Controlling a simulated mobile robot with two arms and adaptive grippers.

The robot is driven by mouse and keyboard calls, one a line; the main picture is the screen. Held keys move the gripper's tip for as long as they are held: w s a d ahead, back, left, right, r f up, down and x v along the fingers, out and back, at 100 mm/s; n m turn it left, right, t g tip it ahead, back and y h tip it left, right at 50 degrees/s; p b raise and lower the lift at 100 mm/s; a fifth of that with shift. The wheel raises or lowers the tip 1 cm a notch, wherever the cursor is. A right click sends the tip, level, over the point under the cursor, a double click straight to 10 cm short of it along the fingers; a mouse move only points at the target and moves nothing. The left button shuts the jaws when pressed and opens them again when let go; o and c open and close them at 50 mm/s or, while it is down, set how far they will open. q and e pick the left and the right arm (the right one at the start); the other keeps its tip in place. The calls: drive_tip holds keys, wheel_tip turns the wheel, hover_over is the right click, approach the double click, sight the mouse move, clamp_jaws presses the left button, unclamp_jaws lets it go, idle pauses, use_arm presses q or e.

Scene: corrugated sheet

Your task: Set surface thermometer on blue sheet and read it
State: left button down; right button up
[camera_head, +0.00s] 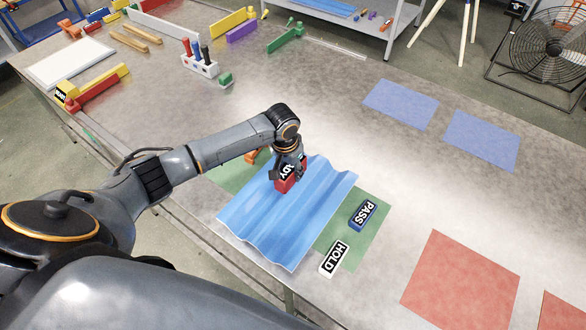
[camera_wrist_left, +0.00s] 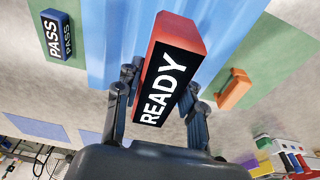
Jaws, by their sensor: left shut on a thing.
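My left gripper (camera_head: 291,168) is shut on a red block with a black "READY" face (camera_head: 287,181). It holds the block over the upper middle of the blue corrugated sheet (camera_head: 285,225). The block also shows large in the left wrist view (camera_wrist_left: 170,75), between the two fingers (camera_wrist_left: 160,95). I cannot tell whether its underside touches the sheet. The sheet lies on the grey table, partly over a green mat (camera_head: 345,245). I cannot make out a clear thermometer dial; the held block shows only its label. My right gripper is not in view.
A blue "PASS" block (camera_head: 362,215) lies on the mat and a white "HOLD" block (camera_head: 333,258) sits near its front edge. An orange piece (camera_head: 258,156) lies by the sheet's far-left side. Blue squares (camera_head: 401,104) and a red square (camera_head: 461,283) lie flat to the right.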

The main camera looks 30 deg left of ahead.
use_arm(q)
drive_tip(key=shift+a, duration=0.15)
drive_tip(key=shift+r+p, duration=0.15)
drive_tip(key=shift+p, duration=0.35)
wheel_tip(320, 180, down, 5)
drive_tip(key=b, duration=0.2)
drive_tip(key=shift+r+b, duration=0.2)
drive_tip(key=shift+b, duration=0.1)
drive_tip(key=shift+f+b, duration=1)
drive_tip(key=shift+f, duration=1.1)
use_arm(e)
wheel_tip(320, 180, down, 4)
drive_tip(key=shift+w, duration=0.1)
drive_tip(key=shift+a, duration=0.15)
use_arm(q)
drive_tip(key=shift+f, duration=0.2)
drive_tip(key=c, duration=0.7)
unclamp_jaws()
drive_tip(key=shift+c, duration=0.2)
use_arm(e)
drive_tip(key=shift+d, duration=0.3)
